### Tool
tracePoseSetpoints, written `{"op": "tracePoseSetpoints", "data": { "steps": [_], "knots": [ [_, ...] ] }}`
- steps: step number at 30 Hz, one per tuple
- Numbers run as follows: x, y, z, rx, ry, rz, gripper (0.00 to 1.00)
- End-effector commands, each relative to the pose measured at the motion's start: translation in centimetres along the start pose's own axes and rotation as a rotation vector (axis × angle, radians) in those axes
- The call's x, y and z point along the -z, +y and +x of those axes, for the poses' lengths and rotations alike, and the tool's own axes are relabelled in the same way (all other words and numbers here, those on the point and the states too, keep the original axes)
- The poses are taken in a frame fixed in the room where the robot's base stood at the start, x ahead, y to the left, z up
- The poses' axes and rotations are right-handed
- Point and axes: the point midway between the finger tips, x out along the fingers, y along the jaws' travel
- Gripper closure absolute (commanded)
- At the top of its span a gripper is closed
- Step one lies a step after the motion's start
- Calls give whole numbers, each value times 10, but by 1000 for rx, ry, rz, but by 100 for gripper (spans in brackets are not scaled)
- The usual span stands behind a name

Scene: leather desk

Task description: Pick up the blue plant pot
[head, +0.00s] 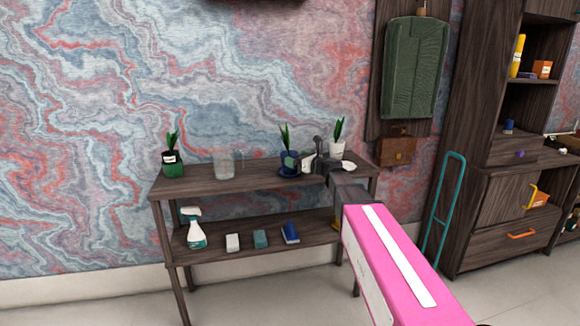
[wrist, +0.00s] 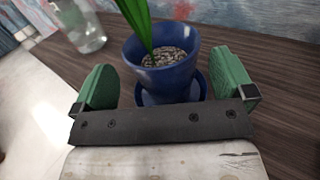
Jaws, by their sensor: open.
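The blue plant pot (wrist: 165,78) stands upright on a blue saucer on the top shelf, with green leaves and grey gravel inside. In the head view the pot (head: 286,169) is partly hidden by my gripper. My gripper (wrist: 168,88) is open, with one green finger on each side of the pot and gaps showing between fingers and pot. In the head view my gripper (head: 298,163) is at the pot's right side.
The dark wooden shelf (head: 245,182) also bears a green pot (head: 173,168) at left, a glass pitcher (head: 223,163) and a white pot (head: 337,148) right of the blue one. A spray bottle (head: 195,232) and small boxes are on the lower shelf.

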Motion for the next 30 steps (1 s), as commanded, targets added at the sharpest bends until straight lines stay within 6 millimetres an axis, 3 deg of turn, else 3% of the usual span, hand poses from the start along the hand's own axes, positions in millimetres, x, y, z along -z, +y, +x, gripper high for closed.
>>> {"op": "tracePoseSetpoints", "data": {
  "steps": [6, 14, 15, 19, 21, 30],
  "knots": [
    [2, -3, 33, 0, 0, -1, 0],
    [2, -2, 36, 2, 1, 0, 0],
    [2, -2, 36, 2, 1, 0, 6],
    [2, -2, 36, 1, 1, 0, 49],
    [2, -2, 36, 1, 0, 0, 60],
    [-2, -2, 36, 1, -1, 0, 60]
  ]
}}
